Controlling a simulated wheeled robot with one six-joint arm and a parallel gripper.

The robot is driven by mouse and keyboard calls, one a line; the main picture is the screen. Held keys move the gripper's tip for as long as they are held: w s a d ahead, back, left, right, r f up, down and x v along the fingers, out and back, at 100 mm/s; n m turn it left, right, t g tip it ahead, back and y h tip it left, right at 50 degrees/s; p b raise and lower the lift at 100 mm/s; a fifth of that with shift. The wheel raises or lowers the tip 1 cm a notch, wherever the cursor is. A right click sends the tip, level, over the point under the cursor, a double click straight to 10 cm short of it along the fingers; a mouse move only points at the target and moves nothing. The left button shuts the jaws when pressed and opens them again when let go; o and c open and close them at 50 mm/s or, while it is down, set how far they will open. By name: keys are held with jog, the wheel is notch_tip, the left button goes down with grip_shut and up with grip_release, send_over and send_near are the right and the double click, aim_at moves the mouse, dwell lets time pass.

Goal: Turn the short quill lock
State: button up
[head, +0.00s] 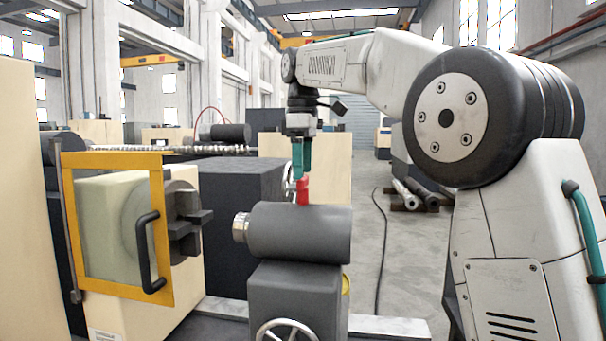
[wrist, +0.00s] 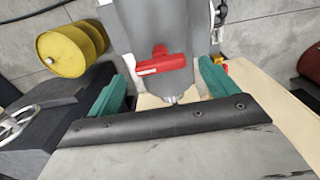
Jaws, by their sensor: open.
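A red lever (head: 303,191) stands on top of a dark grey horizontal barrel (head: 310,232). In the wrist view the red lever (wrist: 161,64) lies crosswise on the grey barrel (wrist: 163,28), near the middle of the picture. My gripper (head: 301,176) points down above the barrel, with its teal fingers at the lever. In the wrist view the fingers are spread, one on each side of the lever, with a gap on both sides. My gripper is open and holds nothing. I cannot tell whether this lever is the short one.
A yellow-framed guard door (head: 165,230) with a black handle stands left of the barrel, before a dark chuck (head: 188,222). A handwheel (head: 285,331) is low in front. A yellow drum (wrist: 72,50) shows at upper left. Open floor lies right of the barrel.

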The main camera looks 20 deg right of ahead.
jog(key=shift+f, duration=1.15)
jog(key=c, duration=1)
